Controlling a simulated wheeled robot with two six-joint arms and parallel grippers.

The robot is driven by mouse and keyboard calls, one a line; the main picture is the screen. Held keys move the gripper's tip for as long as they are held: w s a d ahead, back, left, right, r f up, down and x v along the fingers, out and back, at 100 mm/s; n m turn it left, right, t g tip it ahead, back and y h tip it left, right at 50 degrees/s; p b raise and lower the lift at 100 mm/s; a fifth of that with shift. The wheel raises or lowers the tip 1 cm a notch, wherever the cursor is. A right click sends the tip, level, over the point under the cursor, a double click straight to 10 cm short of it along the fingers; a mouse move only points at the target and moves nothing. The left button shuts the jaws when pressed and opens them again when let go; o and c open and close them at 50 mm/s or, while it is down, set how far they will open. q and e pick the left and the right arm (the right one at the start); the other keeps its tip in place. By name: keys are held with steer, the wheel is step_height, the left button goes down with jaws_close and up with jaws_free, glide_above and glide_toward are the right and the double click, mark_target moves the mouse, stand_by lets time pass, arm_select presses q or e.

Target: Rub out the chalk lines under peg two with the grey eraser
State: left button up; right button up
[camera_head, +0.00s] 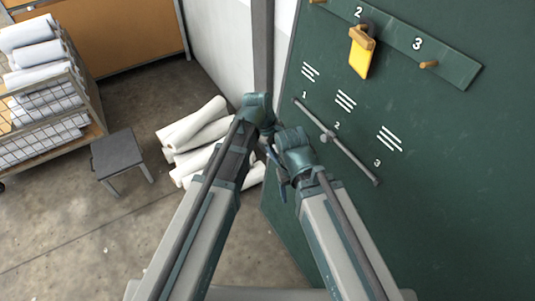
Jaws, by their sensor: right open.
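The green chalkboard (450,170) fills the right side. Peg two, under the upper "2", is mostly covered by a yellow tag with a brown top (361,58) hanging there. Three groups of white chalk strokes are below: group 1 (310,72), group 2 (345,100) and group 3 (389,138). My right gripper (279,172) is open, left of the ledge. My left gripper (264,122) is beside it; its fingers are unclear.
White rolls (200,140) lie on the floor behind my arms. A grey stool (117,152) and a wire rack of rolls (45,120) stand left. Open floor lies lower left.

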arm_select(q)
steer(key=w+d+r+t+h, duration=0.1)
steer(key=d+r+h, duration=0.2)
steer(key=d+h, duration=0.15)
steer(key=n+t+h+b, duration=0.1)
steer(key=n+t+h, duration=0.4)
steer(key=t+h, duration=0.15)
glide_toward(337, 95)
steer(key=s+a+y, duration=0.1)
steer(key=shift+a+r+t, duration=0.15)
steer(key=shift+r+t, duration=0.15)
steer(key=shift+t, duration=0.25)
steer(key=shift+b+x, duration=0.5)
steer(key=shift+x, duration=2.5)
steer(key=shift+x, duration=0.9)
steer(key=shift+s+f, duration=0.1)
steer(key=shift+s, duration=0.1)
